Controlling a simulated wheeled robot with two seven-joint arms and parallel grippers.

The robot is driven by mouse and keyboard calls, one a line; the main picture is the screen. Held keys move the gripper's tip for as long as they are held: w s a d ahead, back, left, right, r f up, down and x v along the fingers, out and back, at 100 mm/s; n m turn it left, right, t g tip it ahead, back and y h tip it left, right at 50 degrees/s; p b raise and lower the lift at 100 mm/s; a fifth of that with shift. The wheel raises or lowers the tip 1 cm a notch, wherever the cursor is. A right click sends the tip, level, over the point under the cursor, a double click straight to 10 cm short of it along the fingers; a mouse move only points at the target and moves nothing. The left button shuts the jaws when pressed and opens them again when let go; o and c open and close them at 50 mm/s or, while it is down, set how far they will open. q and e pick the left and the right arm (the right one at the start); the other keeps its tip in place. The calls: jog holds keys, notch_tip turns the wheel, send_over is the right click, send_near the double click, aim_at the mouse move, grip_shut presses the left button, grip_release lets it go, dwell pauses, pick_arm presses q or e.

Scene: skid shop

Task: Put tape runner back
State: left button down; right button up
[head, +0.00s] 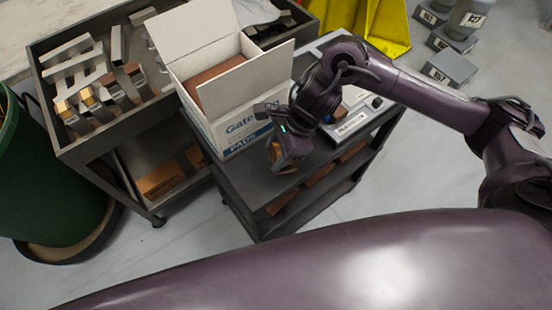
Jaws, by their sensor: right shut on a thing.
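My right gripper (281,164) reaches down from the right over the dark cart top, just in front of the white carton. It is shut on a small orange-brown thing (276,153), probably the tape runner, which is mostly hidden by the fingers. I cannot tell whether that thing touches the cart top. My left gripper is not in view.
An open white carton (238,133) with brown contents stands on the dark cart (240,178). A grey-white device (351,122) sits right of the gripper. A tray cart (85,150) with metal bars is at left, beside a green bin (45,185). Grey blocks (449,67) lie on the floor.

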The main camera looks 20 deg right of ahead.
notch_tip(320, 180, down, 4)
jog(key=shift+f+p, duration=0.1)
jog(key=shift+p, duration=0.3)
jog(key=shift+f, duration=0.35)
jog(key=shift+f, duration=0.1)
jog(key=o, duration=1.2)
